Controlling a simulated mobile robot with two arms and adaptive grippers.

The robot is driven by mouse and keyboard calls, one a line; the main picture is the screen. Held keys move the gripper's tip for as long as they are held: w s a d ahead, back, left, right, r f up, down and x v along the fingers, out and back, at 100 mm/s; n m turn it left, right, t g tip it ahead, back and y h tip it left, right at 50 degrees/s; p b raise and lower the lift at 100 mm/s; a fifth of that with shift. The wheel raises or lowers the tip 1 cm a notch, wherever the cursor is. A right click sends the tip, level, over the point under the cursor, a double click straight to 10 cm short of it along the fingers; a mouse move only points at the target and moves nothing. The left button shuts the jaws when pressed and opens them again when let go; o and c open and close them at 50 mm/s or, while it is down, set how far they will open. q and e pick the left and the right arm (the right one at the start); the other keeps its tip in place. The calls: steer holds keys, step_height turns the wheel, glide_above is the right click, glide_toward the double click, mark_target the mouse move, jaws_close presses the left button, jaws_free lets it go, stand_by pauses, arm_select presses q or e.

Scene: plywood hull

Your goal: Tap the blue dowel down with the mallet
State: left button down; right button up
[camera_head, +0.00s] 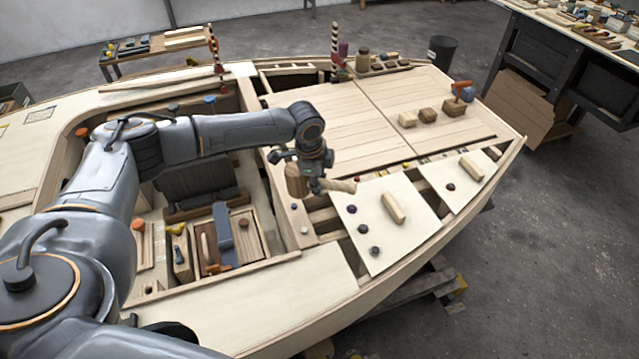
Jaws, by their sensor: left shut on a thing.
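My left gripper (314,178) is shut on the wooden mallet and holds it above the hull, near the left edge of a pale plywood panel (382,240). The mallet's brown head (296,181) hangs on the gripper's left side, and its pale handle (341,186) points right. A small blue dowel top (351,209) shows on the panel, just below the handle's end in the picture. The mallet appears apart from it. How far the dowel stands up is too small to tell. My right gripper is not in view.
Dark dowel tops (363,228) and a wooden block (393,208) are on the same panel. Another blue round top (210,99) is at the hull's far left. An open compartment with a tool tray (224,240) lies left of the gripper. Wooden blocks (428,115) stand on the far deck.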

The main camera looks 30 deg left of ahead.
arm_select(q)
step_height(320, 180, down, 2)
steer(key=shift+w+b, duration=0.1)
steer(key=shift+b, duration=0.6)
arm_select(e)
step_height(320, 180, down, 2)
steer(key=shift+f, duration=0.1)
